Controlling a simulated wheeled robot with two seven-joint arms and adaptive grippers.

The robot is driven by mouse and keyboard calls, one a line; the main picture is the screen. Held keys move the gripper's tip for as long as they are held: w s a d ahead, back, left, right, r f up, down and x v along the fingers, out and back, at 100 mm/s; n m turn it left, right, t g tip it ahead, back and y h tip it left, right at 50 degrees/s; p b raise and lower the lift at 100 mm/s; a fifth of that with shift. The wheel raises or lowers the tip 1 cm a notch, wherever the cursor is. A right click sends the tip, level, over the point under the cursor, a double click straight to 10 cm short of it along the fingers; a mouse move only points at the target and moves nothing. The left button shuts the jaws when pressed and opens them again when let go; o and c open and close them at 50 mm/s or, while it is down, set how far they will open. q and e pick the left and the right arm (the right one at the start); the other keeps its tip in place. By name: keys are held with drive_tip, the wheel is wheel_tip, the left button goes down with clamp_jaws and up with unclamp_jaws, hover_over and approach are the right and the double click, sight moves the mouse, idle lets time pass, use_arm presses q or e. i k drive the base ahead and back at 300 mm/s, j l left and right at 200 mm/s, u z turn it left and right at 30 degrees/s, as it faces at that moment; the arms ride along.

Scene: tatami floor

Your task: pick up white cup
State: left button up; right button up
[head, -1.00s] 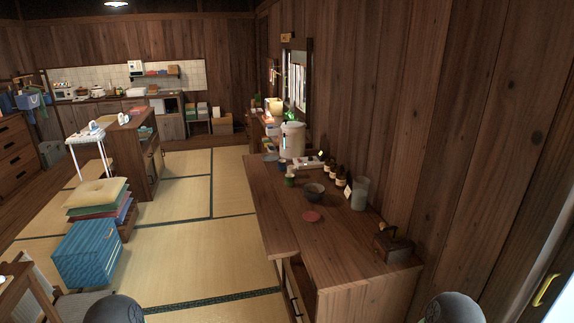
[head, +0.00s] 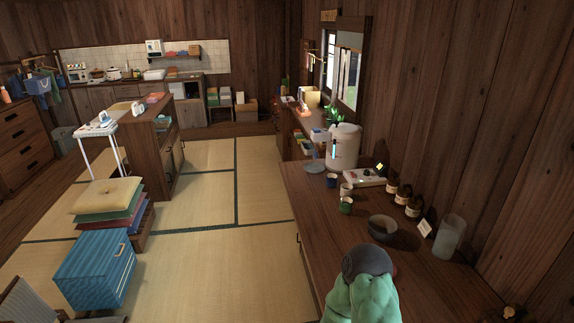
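A small white cup (head: 346,189) stands upright on the wooden counter (head: 305,207). It is between a dark blue cup (head: 331,180) behind it and a green cup (head: 346,205) in front of it. The three cups stand close together in a short row. The green cup partly overlaps the white cup's lower part in the picture. Neither of my grippers is in view, and nothing is touching the white cup. A green and dark grey rounded part, likely of my arm, rises at the bottom and hides part of the counter's near end.
A dark bowl (head: 382,228), a frosted glass vessel (head: 449,236) and several brown bottles (head: 402,194) stand right of the cups. A large pale canister (head: 343,148) and a power strip (head: 365,178) are behind. Open tatami (head: 210,255) lies left of the counter.

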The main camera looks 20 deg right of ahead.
sight(346, 192)
drive_tip(key=i+z, duration=0.2)
drive_tip(key=i, duration=0.3)
drive_tip(key=i+j+z, duration=0.2)
drive_tip(key=i, duration=0.3)
drive_tip(key=i+j+z, duration=0.25)
drive_tip(key=i, duration=0.25)
drive_tip(key=i+j+z, duration=0.2)
drive_tip(key=i, duration=0.25)
drive_tip(key=j, duration=0.1)
